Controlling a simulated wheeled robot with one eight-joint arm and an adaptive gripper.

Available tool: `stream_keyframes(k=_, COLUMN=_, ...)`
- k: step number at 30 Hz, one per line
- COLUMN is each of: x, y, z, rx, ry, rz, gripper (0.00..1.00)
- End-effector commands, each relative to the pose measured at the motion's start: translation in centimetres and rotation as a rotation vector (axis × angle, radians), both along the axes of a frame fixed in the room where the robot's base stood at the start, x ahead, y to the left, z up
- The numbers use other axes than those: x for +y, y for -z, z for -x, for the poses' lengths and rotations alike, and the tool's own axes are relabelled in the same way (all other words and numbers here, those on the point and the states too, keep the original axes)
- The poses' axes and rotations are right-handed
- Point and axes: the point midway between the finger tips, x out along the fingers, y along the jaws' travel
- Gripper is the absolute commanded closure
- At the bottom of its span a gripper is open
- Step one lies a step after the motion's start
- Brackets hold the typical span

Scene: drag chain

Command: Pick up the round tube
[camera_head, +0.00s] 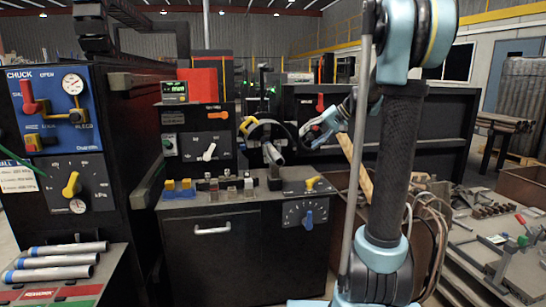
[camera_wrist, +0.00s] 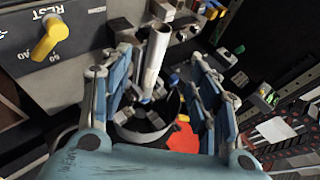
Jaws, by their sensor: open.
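A grey round tube (camera_head: 273,154) sticks out of the machine beside a dark ring, tilted in the head view. In the wrist view the pale tube (camera_wrist: 155,58) lies between the two fingers of my gripper (camera_wrist: 160,70), with a gap on each side. Its lower end is near a dark round holder (camera_wrist: 146,125). My gripper also shows in the head view (camera_head: 314,129), open and to the right of the ring.
The machine's worktop (camera_head: 225,198) carries small blocks and clamps around the tube. A blue chuck panel (camera_head: 56,108) with levers stands at the left. A workbench with tools (camera_head: 510,265) is at the lower right.

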Motion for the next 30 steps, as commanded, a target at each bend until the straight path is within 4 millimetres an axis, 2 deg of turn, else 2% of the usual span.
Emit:
stream_keyframes(k=18, x=7.5, y=6.7, z=-1.9, rx=0.001, ry=-0.002, rz=0.002, gripper=0.44)
stream_keyframes(k=30, x=9.3, y=8.3, z=-2.4, rx=0.000, ry=-0.001, rz=0.001, gripper=0.44)
